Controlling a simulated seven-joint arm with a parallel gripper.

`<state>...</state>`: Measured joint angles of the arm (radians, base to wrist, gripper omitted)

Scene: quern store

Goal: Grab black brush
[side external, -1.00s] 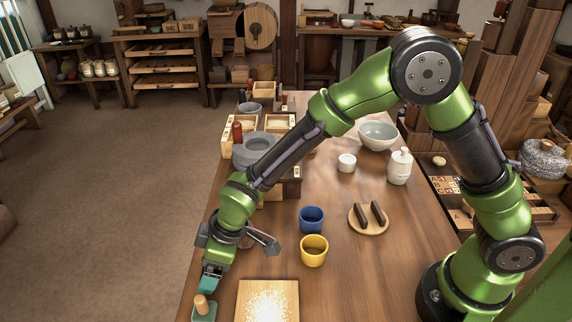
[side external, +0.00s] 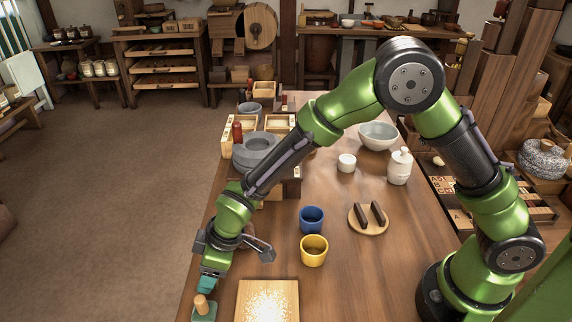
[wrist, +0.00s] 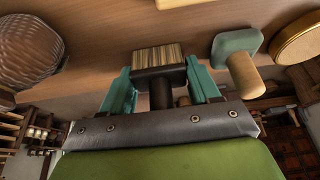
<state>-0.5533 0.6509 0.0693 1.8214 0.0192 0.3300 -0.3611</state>
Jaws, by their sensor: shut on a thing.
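My gripper (wrist: 160,68) has teal fingers and is shut on the black brush (wrist: 160,77). The brush has a dark head, a tan block of bristles facing away from the palm, and a dark handle running back between the fingers. In the side external view my gripper (side external: 207,284) is at the near left end of the table, just above and beyond a teal block with a wooden knob (side external: 202,308). The brush cannot be made out in that view.
The wooden table (side external: 345,270) holds a pale board with grains (side external: 268,302), a yellow cup (side external: 314,250), a blue cup (side external: 311,219) and a round board (side external: 369,231) with two dark pieces. In the wrist view the knobbed block (wrist: 236,45) is right of the brush and a woven basket (wrist: 28,50) is left.

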